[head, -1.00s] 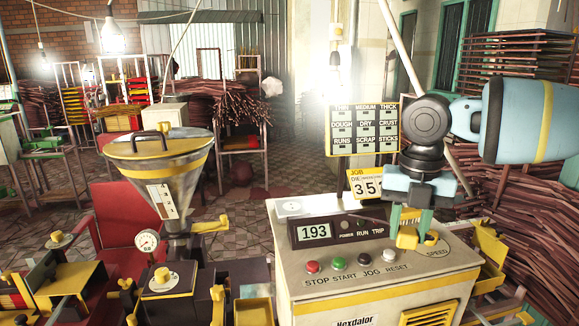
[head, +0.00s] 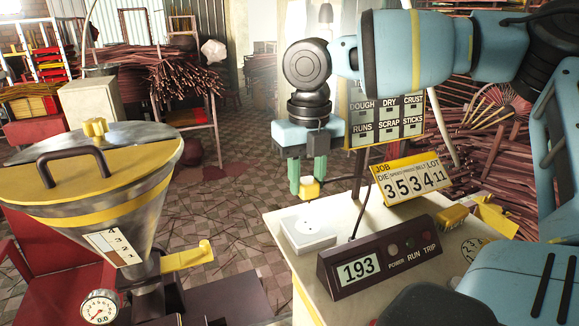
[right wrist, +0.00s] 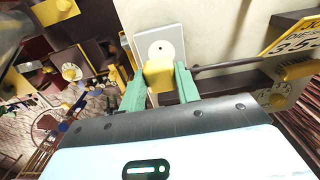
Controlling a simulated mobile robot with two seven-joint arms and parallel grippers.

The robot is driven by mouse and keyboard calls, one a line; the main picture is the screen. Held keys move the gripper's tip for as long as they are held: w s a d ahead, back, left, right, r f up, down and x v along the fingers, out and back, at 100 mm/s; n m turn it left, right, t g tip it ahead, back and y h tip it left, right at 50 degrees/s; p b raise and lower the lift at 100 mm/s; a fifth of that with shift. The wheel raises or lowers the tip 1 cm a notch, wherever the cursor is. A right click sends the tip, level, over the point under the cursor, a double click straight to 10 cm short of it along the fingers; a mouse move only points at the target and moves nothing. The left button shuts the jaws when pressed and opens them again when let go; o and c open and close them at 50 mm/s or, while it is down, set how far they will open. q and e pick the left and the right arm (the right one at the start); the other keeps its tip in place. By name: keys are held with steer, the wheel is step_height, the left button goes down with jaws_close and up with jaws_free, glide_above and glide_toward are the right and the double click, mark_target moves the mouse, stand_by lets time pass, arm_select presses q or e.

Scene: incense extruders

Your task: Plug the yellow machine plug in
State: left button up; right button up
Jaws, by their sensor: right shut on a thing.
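The yellow plug (head: 309,187) is a small block held between the green fingertips of my right gripper (head: 308,178). The gripper points down and is shut on it. The white square socket plate (head: 309,236) with a dark hole lies on the top of the pale machine housing, at its far left corner. In the head view the plug shows above the plate, apart from it. In the right wrist view the plug (right wrist: 158,75) overlaps the near edge of the plate (right wrist: 160,48), and the hole stays visible. My left gripper is not in view.
A dark display box (head: 380,258) reading 193 stands right of the plate. A yellow job sign (head: 412,181) and a board of labels (head: 388,118) rise behind it. A metal hopper (head: 85,205) with a yellow band stands at left.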

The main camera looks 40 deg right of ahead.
steer(key=shift+s+r, duration=0.1)
steer(key=shift+s, duration=0.25)
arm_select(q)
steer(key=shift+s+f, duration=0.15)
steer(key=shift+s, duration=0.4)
arm_select(e)
steer(key=shift+w+f, duration=0.1)
steer(key=shift+f, duration=0.1)
steer(key=shift+f, duration=0.15)
steer(key=shift+f+b, duration=0.85)
steer(key=shift+f, duration=1.7)
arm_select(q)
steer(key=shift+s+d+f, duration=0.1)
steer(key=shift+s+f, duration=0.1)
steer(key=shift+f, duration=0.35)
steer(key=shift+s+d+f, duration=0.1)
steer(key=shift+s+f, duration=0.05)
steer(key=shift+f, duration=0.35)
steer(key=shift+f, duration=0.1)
